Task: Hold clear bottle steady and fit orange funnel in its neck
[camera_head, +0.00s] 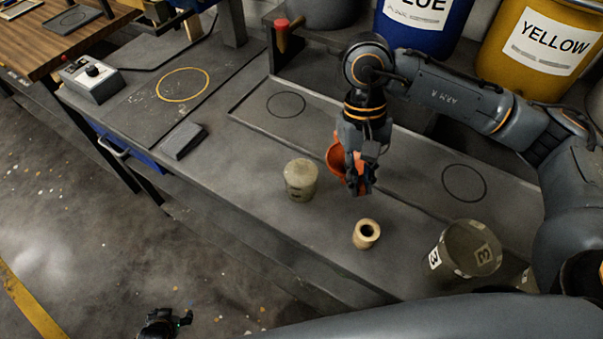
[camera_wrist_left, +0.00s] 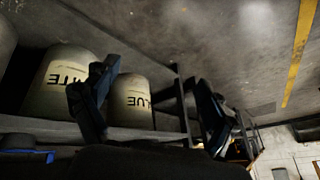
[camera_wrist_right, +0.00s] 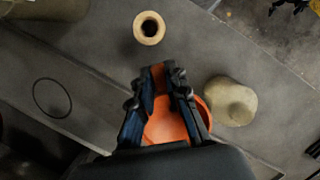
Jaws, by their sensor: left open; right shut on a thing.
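My right gripper (camera_head: 362,186) is shut on the orange funnel (camera_head: 336,158) and holds it above the bench. In the right wrist view the funnel (camera_wrist_right: 168,124) shows its wide part near the palm, with an orange strip between the fingers (camera_wrist_right: 162,78). A pale, cloudy vessel (camera_head: 299,180), which looks like the clear bottle, stands upright on the bench left of the funnel, apart from it. It also shows in the right wrist view (camera_wrist_right: 232,102); its neck is hard to make out. My left gripper (camera_head: 165,322) is open and empty, low over the floor, away from the bench.
A beige ring-shaped piece (camera_head: 366,233) with a dark hole stands near the bench's front edge. A container marked 3 (camera_head: 468,250) is to its right. A dark wedge-shaped block (camera_head: 184,141) and a control box (camera_head: 93,79) lie left. Blue (camera_head: 420,28) and yellow (camera_head: 535,48) barrels stand behind.

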